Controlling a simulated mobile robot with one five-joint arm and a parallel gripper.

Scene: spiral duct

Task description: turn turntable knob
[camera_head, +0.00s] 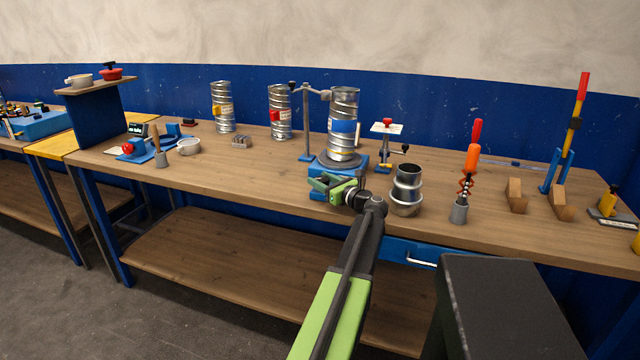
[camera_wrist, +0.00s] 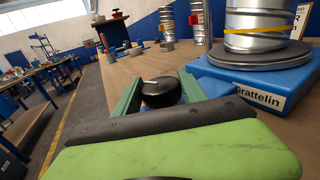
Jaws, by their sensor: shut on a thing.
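The turntable is a blue base (camera_wrist: 254,86) with a grey round plate (camera_wrist: 258,55) on top, at the right of the wrist view. In the head view the blue base (camera_head: 318,170) stands near the bench's front edge. A silver spiral duct (camera_head: 344,115) stands upright on its plate. A round black knob (camera_wrist: 160,92) with a white mark is in the middle of the wrist view. My gripper (camera_head: 330,183) is in front of the turntable, its green fingers closed on both sides of the knob. The knob is not clearly visible in the head view.
A grey metal reducer (camera_head: 406,190) stands close to the right of my gripper. A clamp stand (camera_head: 306,120) stands beside the duct. Two more spiral ducts (camera_head: 222,106) (camera_head: 280,112) stand farther left. The bench top (camera_head: 240,170) left of the turntable is mostly clear.

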